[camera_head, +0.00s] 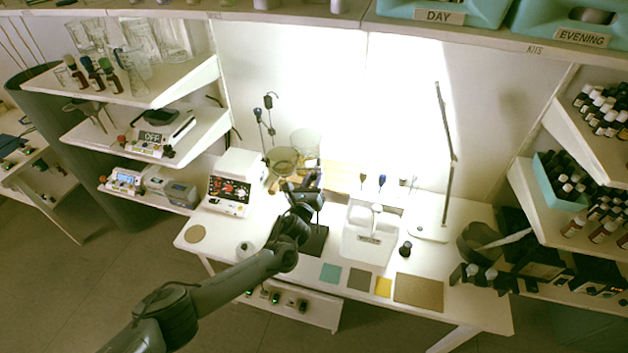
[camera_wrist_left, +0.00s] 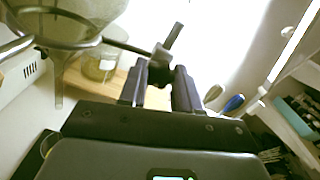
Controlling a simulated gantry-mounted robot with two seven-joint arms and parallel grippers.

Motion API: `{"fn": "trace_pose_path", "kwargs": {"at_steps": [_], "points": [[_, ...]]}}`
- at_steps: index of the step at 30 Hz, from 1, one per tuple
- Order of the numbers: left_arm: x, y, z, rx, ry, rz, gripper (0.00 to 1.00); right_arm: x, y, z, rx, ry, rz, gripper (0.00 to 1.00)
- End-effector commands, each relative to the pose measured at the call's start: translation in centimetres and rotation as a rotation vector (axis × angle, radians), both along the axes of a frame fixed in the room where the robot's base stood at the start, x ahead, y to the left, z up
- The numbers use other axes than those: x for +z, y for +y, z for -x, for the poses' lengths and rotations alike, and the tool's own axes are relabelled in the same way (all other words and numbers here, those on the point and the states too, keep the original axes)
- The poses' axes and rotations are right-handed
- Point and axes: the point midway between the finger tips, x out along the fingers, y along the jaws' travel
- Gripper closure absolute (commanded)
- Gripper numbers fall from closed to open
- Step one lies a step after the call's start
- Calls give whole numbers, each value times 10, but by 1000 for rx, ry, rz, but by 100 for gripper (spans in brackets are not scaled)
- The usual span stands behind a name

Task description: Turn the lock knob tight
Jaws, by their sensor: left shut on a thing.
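My left gripper (camera_head: 309,183) is at the black stand on the white table, its arm reaching in from the lower left. In the left wrist view its two black fingers (camera_wrist_left: 160,84) stand on either side of a dark clamp piece with the lock knob (camera_wrist_left: 160,68), and the gripper is shut on it. A thin rod runs left from the clamp to a metal ring (camera_wrist_left: 55,42), which surrounds a glass funnel-like vessel (camera_wrist_left: 85,12). The fingers partly hide the knob, so its turn cannot be read. My right gripper is in neither view.
The stand's dark base (camera_head: 315,240) rests on the white table (camera_head: 225,245). A white instrument with a screen (camera_head: 230,190) stands to the left, a white basin (camera_head: 368,238) to the right. A jar (camera_wrist_left: 98,66) is below the ring. A lamp (camera_head: 446,190) stands farther right.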

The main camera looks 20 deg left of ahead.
Motion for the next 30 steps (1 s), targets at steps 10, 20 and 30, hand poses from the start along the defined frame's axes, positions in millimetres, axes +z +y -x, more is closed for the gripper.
{"fn": "trace_pose_path", "kwargs": {"at_steps": [10, 20, 30], "points": [[2, -1, 0, -1, -3, -3, 98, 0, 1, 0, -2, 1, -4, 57], [1, 0, 0, -1, -1, -2, 42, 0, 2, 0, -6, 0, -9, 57], [0, -1, 8, 0, 0, -2, 42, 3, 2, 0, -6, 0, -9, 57]]}}
